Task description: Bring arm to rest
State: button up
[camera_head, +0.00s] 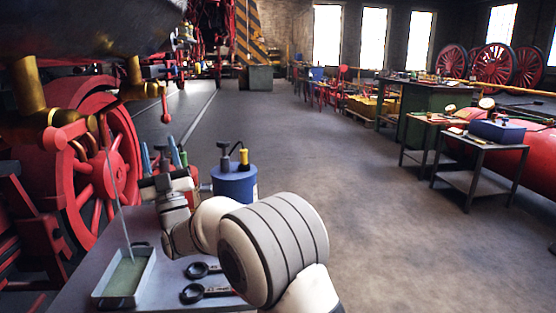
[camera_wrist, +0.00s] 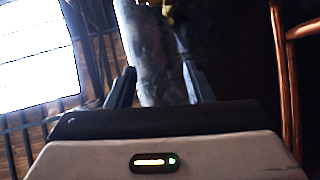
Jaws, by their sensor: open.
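My arm reaches forward from the lower middle of the head view. My gripper (camera_head: 160,160) is raised above the grey work surface, its fingers pointing up in front of the red wheel. In the wrist view my gripper (camera_wrist: 157,85) has its two dark fingers well apart, with no held thing visible between them. A grey cylindrical shape shows beyond the fingers; I cannot tell how far off it is.
The grey work surface (camera_head: 75,285) holds a shallow tray (camera_head: 125,278), two dark ring spanners (camera_head: 205,292) and a blue canister (camera_head: 235,183). The large red wheel (camera_head: 118,165) stands close on the left. Open floor (camera_head: 380,220) lies to the right, with side tables (camera_head: 480,145) beyond.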

jog(key=w+d+r+m+g+h+p, duration=0.2)
jog(key=w+d+r+g+h+p, duration=0.35)
jog(key=d+r+p, duration=0.45)
jog(key=s+d+m+g+h+p, duration=0.2)
jog(key=d+g+h+p, duration=0.4)
jog(key=d, duration=0.6)
jog(key=s+d+m+g+h+p, duration=0.1)
jog(key=s+d+p, duration=0.4)
jog(key=s, duration=0.5)
jog(key=s+d+f+m+g+h+p, duration=0.1)
jog(key=s+d+m+g+h+p, duration=0.1)
jog(key=s+d+g+p, duration=0.4)
jog(key=s+d+f+m+g+h+p, duration=0.1)
jog(key=s+d+m+g+p, duration=0.2)
jog(key=s+d, duration=0.6)
jog(key=s+p, duration=0.2)
jog(key=s, duration=0.5)
jog(key=shift+f+g+h, duration=0.25)
jog(key=shift+g+h, duration=0.1)
jog(key=shift+s+d+f, duration=0.1)
jog(key=shift+s+d, duration=0.05)
jog(key=shift+s, duration=0.15)
jog(key=shift+c, duration=1.2)
